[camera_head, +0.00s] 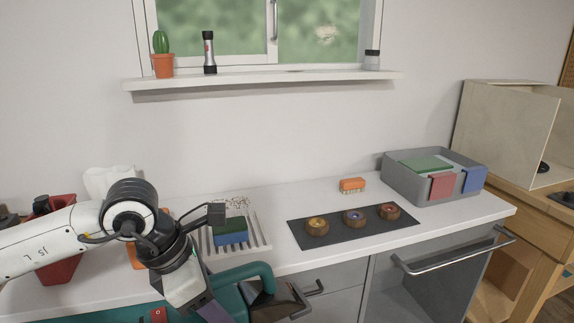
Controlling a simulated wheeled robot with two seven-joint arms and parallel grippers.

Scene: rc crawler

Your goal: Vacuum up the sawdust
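A teal handheld tool with a looped handle (245,273) and a dark nozzle end, apparently the vacuum, is at the bottom centre, in front of the counter edge. Its lower part is cut off by the frame. My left gripper (205,306) points down at its handle side and overlaps it. Its fingertips are hidden or cut off, so I cannot tell whether it grips the tool. Small brown specks that look like sawdust (238,201) lie at the back of the white ribbed tray (262,240), behind a blue and green sponge (230,231). My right gripper is not in view.
A dark mat (300,232) with three round wooden pieces lies right of the tray. An orange brush (352,185) and a grey bin (400,188) stand behind it. A red container (62,268) is at left. A shelf (260,80) runs above the counter.

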